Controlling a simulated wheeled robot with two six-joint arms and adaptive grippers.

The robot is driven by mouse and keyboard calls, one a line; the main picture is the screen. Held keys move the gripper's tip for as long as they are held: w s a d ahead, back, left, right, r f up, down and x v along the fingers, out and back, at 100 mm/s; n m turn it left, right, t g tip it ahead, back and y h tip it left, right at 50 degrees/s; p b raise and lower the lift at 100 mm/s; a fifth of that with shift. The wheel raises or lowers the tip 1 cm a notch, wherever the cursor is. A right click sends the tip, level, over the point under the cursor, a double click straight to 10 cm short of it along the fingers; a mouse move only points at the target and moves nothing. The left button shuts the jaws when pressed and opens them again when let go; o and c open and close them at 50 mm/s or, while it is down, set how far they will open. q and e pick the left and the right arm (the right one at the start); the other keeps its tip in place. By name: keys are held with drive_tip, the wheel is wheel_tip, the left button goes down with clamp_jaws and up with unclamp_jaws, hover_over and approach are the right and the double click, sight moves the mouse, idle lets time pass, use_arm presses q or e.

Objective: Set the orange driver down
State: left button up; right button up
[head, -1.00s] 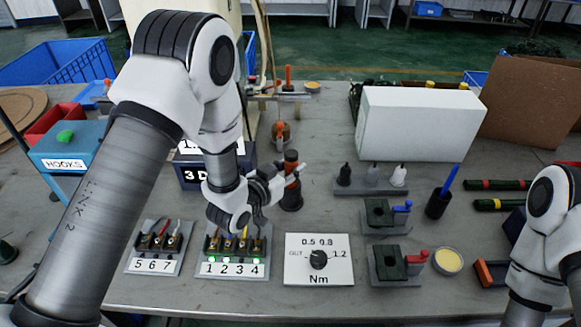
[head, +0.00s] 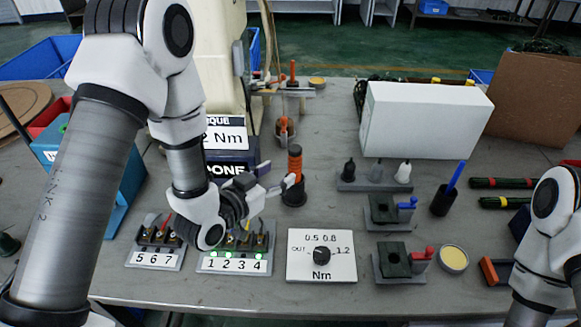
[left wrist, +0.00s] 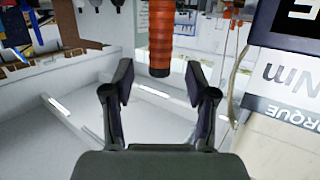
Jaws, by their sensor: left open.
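The orange driver (head: 295,165) stands upright in a black round holder (head: 294,193) near the middle of the table. My left gripper (head: 279,182) is open and empty, just left of the driver and apart from it. In the left wrist view the driver's ribbed orange handle (left wrist: 160,38) shows beyond the open fingers (left wrist: 160,85), with nothing between them. My right arm shows at the right edge, but its gripper is out of the picture.
A torque display (head: 228,140) stands behind my left arm. Numbered socket blocks (head: 235,262) and a dial plate (head: 321,270) lie at the front. A white box (head: 425,120) and small fixtures (head: 391,262) are to the right.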

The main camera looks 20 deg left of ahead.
use_arm(q)
drive_tip(key=p+v, duration=0.4)
drive_tip(key=shift+s+r, duration=0.1)
drive_tip(key=shift+s, duration=0.1)
idle(1.8)
